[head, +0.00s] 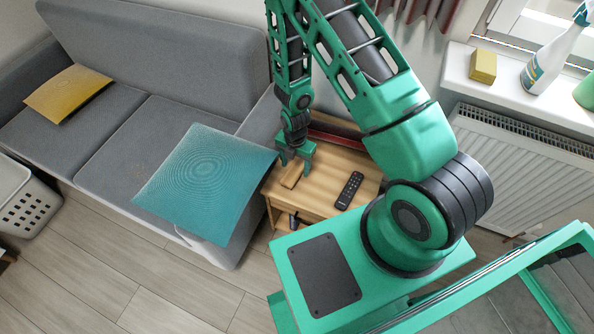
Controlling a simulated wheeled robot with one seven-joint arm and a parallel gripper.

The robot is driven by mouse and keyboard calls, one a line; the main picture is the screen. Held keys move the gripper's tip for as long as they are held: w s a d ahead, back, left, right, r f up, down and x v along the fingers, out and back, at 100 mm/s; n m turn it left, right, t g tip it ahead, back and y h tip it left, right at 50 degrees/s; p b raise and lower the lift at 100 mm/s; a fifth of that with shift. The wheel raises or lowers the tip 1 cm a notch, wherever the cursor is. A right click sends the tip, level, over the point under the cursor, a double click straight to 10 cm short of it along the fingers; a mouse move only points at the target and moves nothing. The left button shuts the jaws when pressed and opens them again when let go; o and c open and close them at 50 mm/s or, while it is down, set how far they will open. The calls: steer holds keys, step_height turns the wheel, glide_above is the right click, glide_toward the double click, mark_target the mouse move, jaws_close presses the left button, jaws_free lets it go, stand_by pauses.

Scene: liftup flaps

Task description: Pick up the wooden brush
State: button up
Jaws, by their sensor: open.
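The wooden brush (291,175) looks like a small light-brown block on the wooden side table (325,193), near its left edge. My gripper (294,163) points down just above and around the far end of the brush. Its jaws are open, and part of the brush is hidden by the fingers. I cannot tell from this view whether the fingers touch the brush.
A black remote (349,190) lies on the table to the right. A teal cushion (206,180) on the grey sofa (135,130) is close to the table's left side. A white radiator (525,160) stands on the right, under a sill with a yellow sponge (483,66).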

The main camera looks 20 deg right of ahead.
mark_target(295, 169)
steer(key=shift+f, duration=0.45)
steer(key=c, duration=1.2)
steer(key=shift+r, duration=0.15)
steer(key=shift+r, duration=4.9)
